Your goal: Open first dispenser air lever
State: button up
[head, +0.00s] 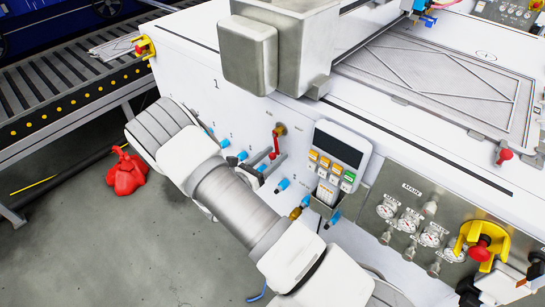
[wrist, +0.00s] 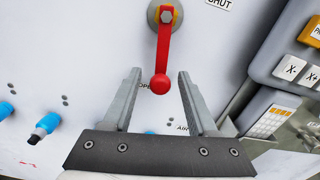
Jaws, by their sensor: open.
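The air lever (wrist: 164,48) is a red handle on a brass pivot on the white panel. It hangs almost straight down with its round red knob at the lower end, and it also shows in the head view (head: 275,144). A "SHUT" label is at the pivot's upper right; an "OPEN" label, partly covered by a finger, is near the knob. My gripper (wrist: 159,75) is open, with one finger on each side of the knob in the wrist view. I see no clear contact. In the head view my arm partly hides the gripper.
A control pendant (head: 336,158) hangs in a holder just right of the lever. Blue fittings (head: 283,184) stick out of the panel around it. A grey box (head: 283,45) overhangs above. Gauges (head: 408,222) and a red-and-yellow stop button (head: 480,249) are at the right.

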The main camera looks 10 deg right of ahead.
grip_shut()
dwell(1.4)
